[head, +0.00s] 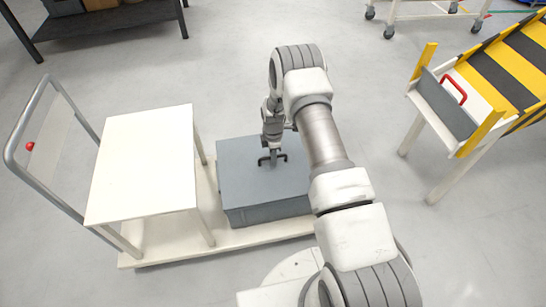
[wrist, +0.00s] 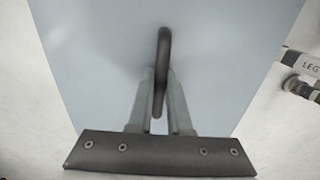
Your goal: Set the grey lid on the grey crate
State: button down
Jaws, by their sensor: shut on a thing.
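The grey lid (head: 245,178) is a flat grey panel with a dark handle (head: 272,158) in its middle. It lies level over the grey crate (head: 268,214), whose front side shows below it. The lid lines up closely with the crate; I cannot tell whether it rests fully on the rim. My gripper (head: 272,150) points down at the handle and is shut on it. In the wrist view the fingers (wrist: 157,95) close on the dark handle (wrist: 162,50), with the pale lid (wrist: 220,60) filling the background. The crate's inside is hidden.
The crate stands on a cream trolley deck (head: 170,240) with a grey push handle (head: 45,90). A white table-like stand (head: 145,160) is left of the crate. Open floor lies between.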

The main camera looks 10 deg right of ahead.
jog(key=shift+f, duration=0.25)
jog(key=c, duration=0.8)
grip_release()
jog(key=shift+o, duration=0.2)
